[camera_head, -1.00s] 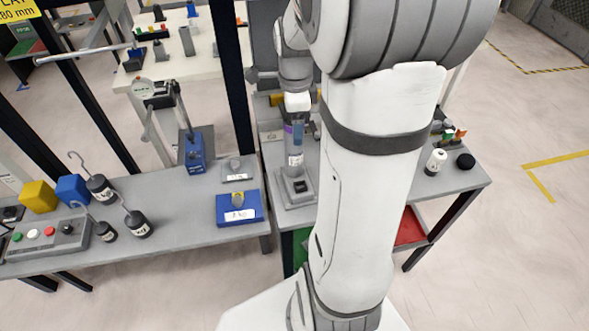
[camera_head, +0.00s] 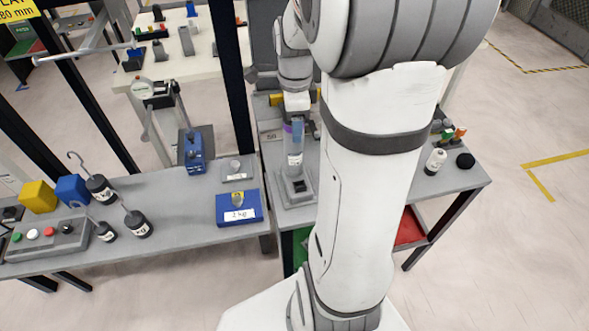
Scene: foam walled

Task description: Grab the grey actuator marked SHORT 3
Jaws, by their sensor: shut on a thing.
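My gripper (camera_head: 297,122) reaches down over the bench in the middle of the picture. It is shut on a grey upright actuator (camera_head: 294,160) with a blue-tinted upper part and a white label. The print on the label is too small to read as SHORT 3. The actuator is roughly upright, right at a grey stand (camera_head: 302,201) with a dark socket. I cannot tell whether its lower end touches the stand. My own arm hides the area to the right of it.
To the left are a blue tray (camera_head: 257,206), a blue block-like device (camera_head: 194,150) and hooked black weights (camera_head: 138,225). A dark post (camera_head: 239,110) rises left of my gripper. A white bottle (camera_head: 436,161) and a black disc (camera_head: 465,160) stand at the right.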

